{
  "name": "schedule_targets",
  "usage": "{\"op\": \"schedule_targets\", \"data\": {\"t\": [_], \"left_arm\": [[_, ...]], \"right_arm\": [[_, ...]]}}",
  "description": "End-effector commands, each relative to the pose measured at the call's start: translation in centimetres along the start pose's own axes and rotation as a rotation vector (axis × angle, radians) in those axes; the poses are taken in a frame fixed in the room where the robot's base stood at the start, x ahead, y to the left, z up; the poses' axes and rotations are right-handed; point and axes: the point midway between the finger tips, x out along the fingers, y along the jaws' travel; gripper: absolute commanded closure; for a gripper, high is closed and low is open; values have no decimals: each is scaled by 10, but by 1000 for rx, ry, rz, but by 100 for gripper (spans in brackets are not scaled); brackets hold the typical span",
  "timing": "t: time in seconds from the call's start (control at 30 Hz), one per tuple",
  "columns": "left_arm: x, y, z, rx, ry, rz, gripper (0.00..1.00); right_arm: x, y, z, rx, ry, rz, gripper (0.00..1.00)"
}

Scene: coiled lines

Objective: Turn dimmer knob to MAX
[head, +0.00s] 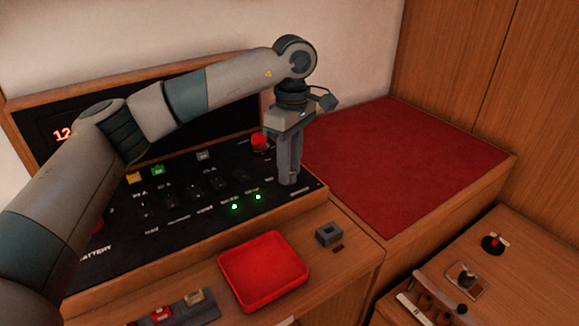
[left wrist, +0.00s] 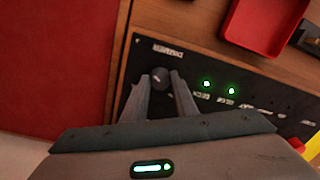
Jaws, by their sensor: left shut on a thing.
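The dimmer knob (left wrist: 160,78) is a small dark round knob near the edge of the black switch panel, with a "DIMMER" label beside it in the left wrist view. My left gripper (left wrist: 161,90) is shut on the knob, one finger on each side of it. In the head view my left gripper (head: 288,180) points down at the right end of the black panel (head: 180,230) and hides the knob. The knob's pointer and any MAX mark cannot be made out. My right gripper is not in view.
A red button (head: 260,141) stands just behind the gripper. Two green lights (head: 246,202) glow on the panel. A red tray (head: 263,271) and a small grey block (head: 328,234) lie on the wooden ledge in front. A red cushioned top (head: 400,160) lies to the right.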

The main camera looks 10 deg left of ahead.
Motion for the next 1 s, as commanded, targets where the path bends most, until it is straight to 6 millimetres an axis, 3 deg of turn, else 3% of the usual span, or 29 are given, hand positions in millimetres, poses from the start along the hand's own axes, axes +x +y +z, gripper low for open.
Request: {"op": "schedule_targets", "data": {"t": [0.1, 0.13, 0.2, 0.67, 0.87, 1.0], "left_arm": [[-3, 1, 0, -1, 0, 5, 97], [-3, 1, 0, -1, 0, 5, 67], [-2, 1, 0, -1, 0, 4, 56], [-6, 1, 0, -1, -1, 2, 56], [-27, 1, 0, -2, 0, 3, 56], [-52, 1, 0, -2, 0, 4, 56]], "right_arm": [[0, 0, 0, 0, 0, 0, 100], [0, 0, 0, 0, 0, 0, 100], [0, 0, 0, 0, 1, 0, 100], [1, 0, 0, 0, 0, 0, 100], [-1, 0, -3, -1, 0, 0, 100], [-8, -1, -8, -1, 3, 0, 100]]}}
